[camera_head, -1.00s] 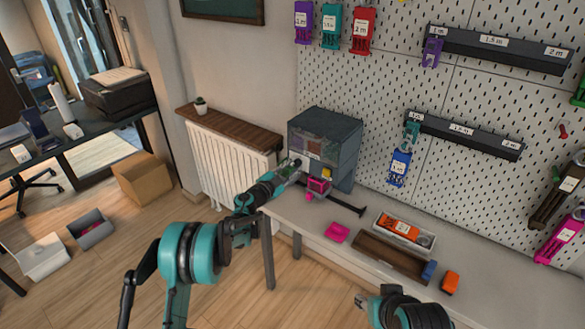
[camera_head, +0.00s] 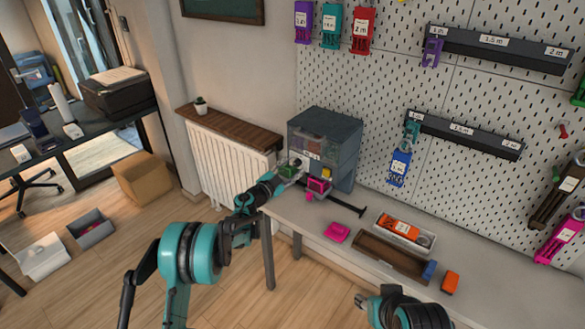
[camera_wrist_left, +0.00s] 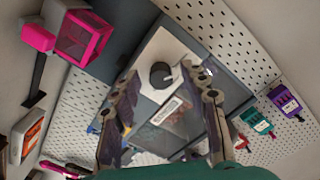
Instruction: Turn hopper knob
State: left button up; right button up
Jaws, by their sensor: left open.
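The hopper (camera_head: 338,143) is a dark grey box with a clear front at the back left end of the workbench. Its round black knob (camera_wrist_left: 161,75) sits on a white plate (camera_wrist_left: 160,50) in the left wrist view; in the head view my gripper hides it. My left gripper (camera_head: 289,168) is in front of the hopper's face. In the wrist view its two fingers (camera_wrist_left: 158,92) are spread, with the knob between them and beyond the tips; I cannot tell whether they touch it. My right arm (camera_head: 400,308) shows at the bottom edge, its fingertips unclear.
A pink frame-like part (camera_head: 318,186) is beside my left gripper on the hopper's front. A pegboard stands behind.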

pick_arm(q)
jog(key=v, duration=1.2)
jog(key=s+a+r+n+t+y, duration=0.2)
jog(key=a+r+n+t+y, duration=0.35)
jog(key=r, duration=0.85)
jog(key=s+a+r+n+g+y, duration=0.3)
jog(key=s+a+r+n+y, duration=0.1)
jog(key=s+a+n+y, duration=0.4)
jog(key=s+d+f+n+g+h, duration=0.1)
jog(key=s+f+g, duration=0.4)
jog(key=s, duration=1)
jog(key=s+d+f+g+h, duration=0.2)
jog(key=s+f+g, duration=0.3)
jog(key=s+f, duration=0.6)
jog(key=s, duration=0.5)
jog(key=shift+d+f+n, duration=0.2)
jog(key=shift+f+n, duration=0.05)
jog(key=shift+n, duration=0.1)
